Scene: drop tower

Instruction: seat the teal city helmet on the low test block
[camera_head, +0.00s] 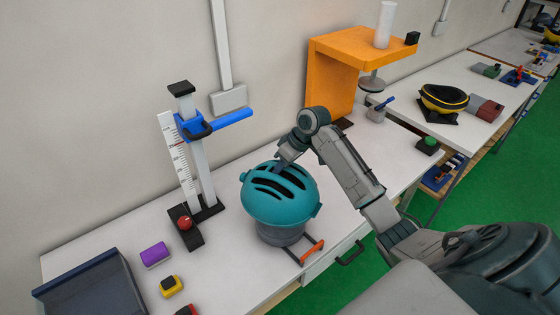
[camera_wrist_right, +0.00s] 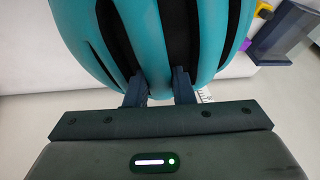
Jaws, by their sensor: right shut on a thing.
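The teal city helmet (camera_head: 278,205) is in the middle of the head view, vents facing up, above the white bench. A grey block (camera_head: 282,238) shows just under its lower edge; I cannot tell whether the helmet rests fully on it. My right gripper (camera_head: 282,163) reaches the helmet's top from behind and is shut on it at the vents. In the right wrist view, the teal helmet (camera_wrist_right: 150,40) fills the upper part, with both fingers (camera_wrist_right: 159,90) at a rib between dark slots. My left gripper is not in view.
A drop stand (camera_head: 195,150) with a ruler and blue arm stands left of the helmet. An orange-red handle (camera_head: 312,251) is at the block's front right. An orange bracket (camera_head: 350,65) stands behind. Purple (camera_head: 155,254) and yellow (camera_head: 171,286) blocks and a dark tray (camera_head: 95,290) lie front left.

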